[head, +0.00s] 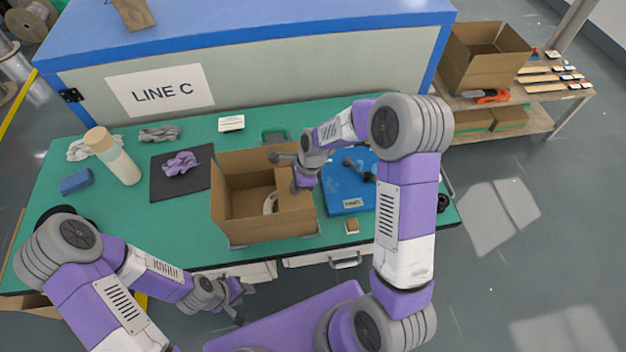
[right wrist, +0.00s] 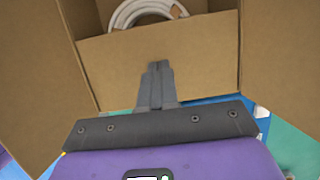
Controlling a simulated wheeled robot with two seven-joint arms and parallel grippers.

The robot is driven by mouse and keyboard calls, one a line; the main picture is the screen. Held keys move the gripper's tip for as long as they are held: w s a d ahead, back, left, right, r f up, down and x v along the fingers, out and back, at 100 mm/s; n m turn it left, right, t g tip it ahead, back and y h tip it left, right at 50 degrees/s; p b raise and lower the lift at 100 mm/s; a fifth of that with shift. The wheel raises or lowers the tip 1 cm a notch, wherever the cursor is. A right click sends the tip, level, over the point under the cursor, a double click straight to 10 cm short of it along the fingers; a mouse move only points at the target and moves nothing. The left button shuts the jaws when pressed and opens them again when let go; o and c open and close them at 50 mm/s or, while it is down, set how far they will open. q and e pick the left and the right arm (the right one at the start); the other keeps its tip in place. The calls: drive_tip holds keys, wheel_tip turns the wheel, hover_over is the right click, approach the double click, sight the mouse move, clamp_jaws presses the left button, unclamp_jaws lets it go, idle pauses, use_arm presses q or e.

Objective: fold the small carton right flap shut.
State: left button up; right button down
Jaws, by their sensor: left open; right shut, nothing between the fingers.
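The small carton (head: 265,228) is an open brown box in the middle of the green table, with a pale cable coil (head: 270,203) inside. The coil also shows at the top of the right wrist view (right wrist: 145,12). In that view a brown panel (right wrist: 160,45) lies in front of the coil, with larger panels standing on both sides. My right gripper (right wrist: 158,68) is shut and empty, its tips overlapping that panel; contact is unclear. In the head view my right gripper (head: 296,186) is at the carton's right side. My left gripper (head: 238,300) is open and empty before the table's front edge.
A blue case (head: 345,200) lies right of the carton. A black mat (head: 170,193) with a purple cloth (head: 181,164) and a pale bottle (head: 113,157) are to the left. A small tan block (head: 351,226) lies near the front edge. A larger carton (head: 480,72) stands on the side shelf.

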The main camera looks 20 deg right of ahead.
drive_tip(key=shift+s+d+f, duration=0.1)
drive_tip(key=shift+s+f, duration=0.4)
drive_tip(key=shift+f, duration=0.4)
drive_tip(key=r+p, duration=0.1)
drive_tip(key=p, duration=0.1)
drive_tip(key=w+r+p, duration=0.1)
drive_tip(key=r, duration=0.1)
drive_tip(key=shift+w+r+p, duration=0.15)
drive_tip(key=shift+r+p, duration=0.1)
drive_tip(key=shift+p, duration=0.1)
wheel_tip(320, 180, up, 6)
drive_tip(key=p, duration=0.5)
drive_tip(key=shift+r, duration=0.25)
